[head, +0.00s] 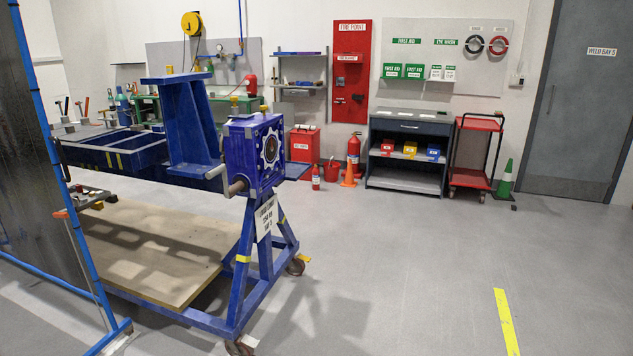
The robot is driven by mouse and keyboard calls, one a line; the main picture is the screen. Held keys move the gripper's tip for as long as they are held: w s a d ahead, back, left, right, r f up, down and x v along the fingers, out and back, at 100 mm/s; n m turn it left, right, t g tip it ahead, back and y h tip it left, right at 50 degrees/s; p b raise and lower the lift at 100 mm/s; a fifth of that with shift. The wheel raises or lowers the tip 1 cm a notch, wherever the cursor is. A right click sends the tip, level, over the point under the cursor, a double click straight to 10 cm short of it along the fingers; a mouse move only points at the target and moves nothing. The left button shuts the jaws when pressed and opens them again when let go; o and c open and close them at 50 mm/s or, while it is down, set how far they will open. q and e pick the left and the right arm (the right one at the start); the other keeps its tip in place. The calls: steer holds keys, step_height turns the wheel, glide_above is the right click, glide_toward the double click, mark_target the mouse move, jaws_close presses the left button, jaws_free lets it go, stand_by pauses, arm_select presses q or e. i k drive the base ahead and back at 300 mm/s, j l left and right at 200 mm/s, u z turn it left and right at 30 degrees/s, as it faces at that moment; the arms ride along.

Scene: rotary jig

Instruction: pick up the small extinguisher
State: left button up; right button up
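The small extinguisher (316,177) is a short red cylinder with a pale label. It stands upright on the floor near the back wall, in front of the red bin and left of the red bucket. A larger red extinguisher (354,155) stands further right, behind an orange cone. Neither of my grippers is in the head view.
A blue rotary jig (262,230) on castors, with a plywood board (160,245), fills the left middle. A welding screen (50,150) stands at the left edge. The red bucket (331,170) and orange cone (348,176) are near the extinguisher.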

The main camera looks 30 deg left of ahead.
mark_target(315, 171)
steer(key=i+u, duration=0.35)
steer(key=i, duration=3.75)
steer(key=i+u, duration=0.15)
steer(key=i, duration=0.5)
steer(key=i+u, duration=0.15)
steer(key=i, duration=0.45)
steer(key=i+l+u, duration=0.15)
steer(key=i, duration=0.45)
steer(key=i+j+u, duration=0.2)
steer(key=i+u, duration=0.3)
steer(key=i+l+u, duration=0.1)
steer(key=i+u, duration=0.4)
steer(key=i, duration=0.2)
steer(key=i+l+u, duration=0.3)
steer(key=i+u, duration=0.2)
steer(key=i+j+z, duration=0.2)
steer(key=i, duration=0.3)
steer(key=i+j+z, duration=0.15)
steer(key=i, duration=0.3)
steer(key=i+j+z, duration=0.2)
steer(key=i, duration=0.25)
